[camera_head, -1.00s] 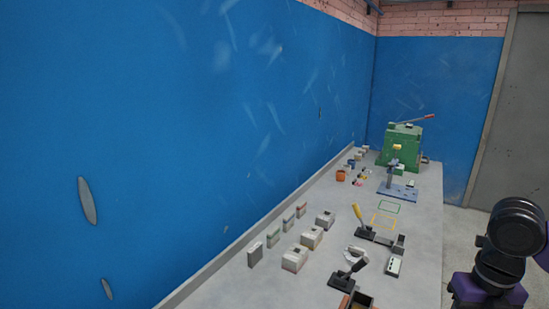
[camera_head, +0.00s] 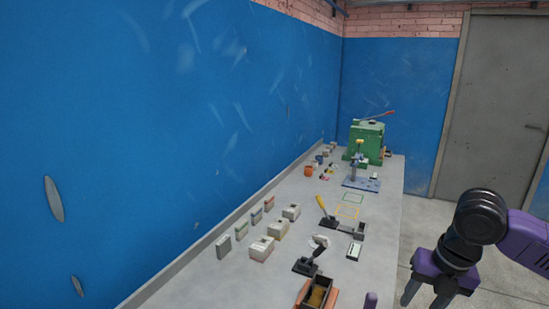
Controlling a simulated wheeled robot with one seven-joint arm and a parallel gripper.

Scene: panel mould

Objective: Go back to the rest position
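My gripper (camera_head: 425,292) hangs at the lower right, to the right of the grey table (camera_head: 374,272). Its two dark fingers point down and stand apart, with nothing seen between them. Their tips are close to the bottom edge of the picture. My black wrist joint and purple arm link show above and to the right of it.
The table holds a green machine (camera_head: 366,141) with a red lever, a blue-based stand (camera_head: 362,183), a yellow-handled clamp (camera_head: 325,213), a black clamp (camera_head: 307,265), an open box (camera_head: 316,295) and several grey blocks. A blue wall borders the left; floor is clear at right.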

